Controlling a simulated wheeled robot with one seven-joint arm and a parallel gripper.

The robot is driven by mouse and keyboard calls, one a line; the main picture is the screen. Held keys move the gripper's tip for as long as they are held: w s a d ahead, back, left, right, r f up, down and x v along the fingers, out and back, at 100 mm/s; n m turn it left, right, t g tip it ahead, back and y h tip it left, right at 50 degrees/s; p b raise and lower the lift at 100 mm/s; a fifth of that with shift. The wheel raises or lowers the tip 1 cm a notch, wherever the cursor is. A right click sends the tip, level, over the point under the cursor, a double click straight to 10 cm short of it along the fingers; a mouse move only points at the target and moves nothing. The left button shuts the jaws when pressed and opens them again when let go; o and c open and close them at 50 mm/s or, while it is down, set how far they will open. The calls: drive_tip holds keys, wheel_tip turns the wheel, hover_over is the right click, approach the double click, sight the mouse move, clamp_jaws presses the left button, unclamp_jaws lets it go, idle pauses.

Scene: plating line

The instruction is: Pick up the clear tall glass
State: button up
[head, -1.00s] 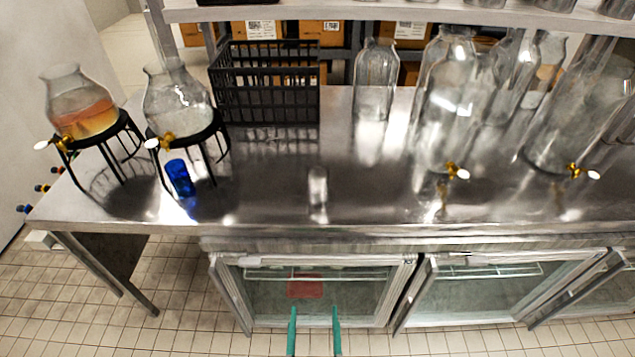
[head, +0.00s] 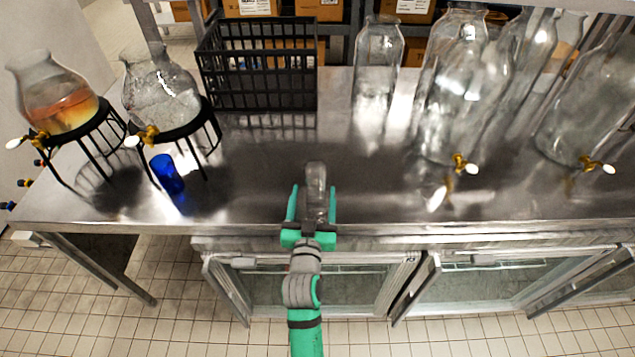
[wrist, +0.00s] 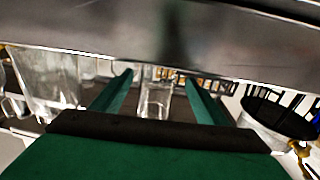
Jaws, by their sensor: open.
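The clear tall glass (head: 316,178) stands upright near the front edge of the steel counter in the head view. My green gripper (head: 312,190) is open, with one finger on each side of the glass's lower part. In the wrist view the glass (wrist: 156,100) shows between the two spread fingers of my gripper (wrist: 158,88). The fingers look apart from the glass. Whether the glass is fully between the fingertips in depth is hard to tell.
A blue glass (head: 167,174) stands to the left, by two dispensers on black stands (head: 183,130). A black crate (head: 258,88) is behind. Large clear jars (head: 450,110) with taps stand to the right. The counter (head: 262,165) around the glass is clear.

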sight(316, 174)
drive_tip(key=shift+w+a, duration=0.15)
drive_tip(key=shift+w, duration=0.55)
drive_tip(key=shift+w+d, duration=0.2)
drive_tip(key=shift+w, duration=0.25)
drive_tip(key=shift+w+d+r, duration=0.1)
drive_tip(key=shift+w+d, duration=0.05)
drive_tip(key=shift+w, duration=0.7)
drive_tip(key=shift+w+d+r, duration=0.1)
drive_tip(key=shift+w, duration=0.75)
drive_tip(key=shift+w+d+r, duration=0.1)
drive_tip(key=shift+w+d, duration=0.05)
drive_tip(key=shift+w, duration=0.7)
drive_tip(key=c, duration=1.3)
